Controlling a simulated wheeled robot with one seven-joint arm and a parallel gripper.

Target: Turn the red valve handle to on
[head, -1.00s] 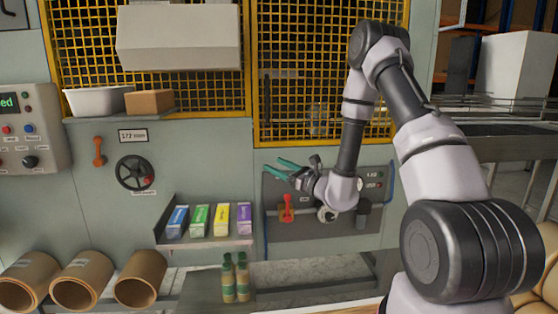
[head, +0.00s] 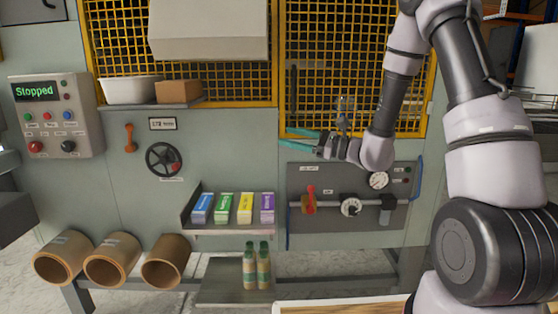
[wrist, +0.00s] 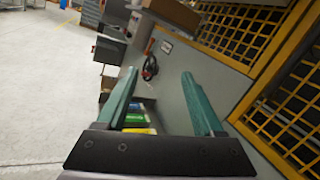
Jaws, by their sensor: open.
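The red valve handle (head: 310,199) stands upright on a horizontal pipe on a dark grey panel (head: 375,221), low on the machine front. My gripper (head: 303,137) is above that panel in the head view, pointing left, with its green fingers apart and nothing between them. It is clear of the handle. In the wrist view my gripper (wrist: 165,95) shows two spread green fingers. The red valve handle is not seen in the wrist view.
A round gauge (head: 378,180) and a dial (head: 350,207) share the panel. A shelf of small coloured boxes (head: 245,208) sticks out to its left, with two bottles (head: 257,268) below. A black handwheel (head: 164,160) and an orange lever (head: 129,138) are farther left. A control box (head: 57,116) reads "Stopped".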

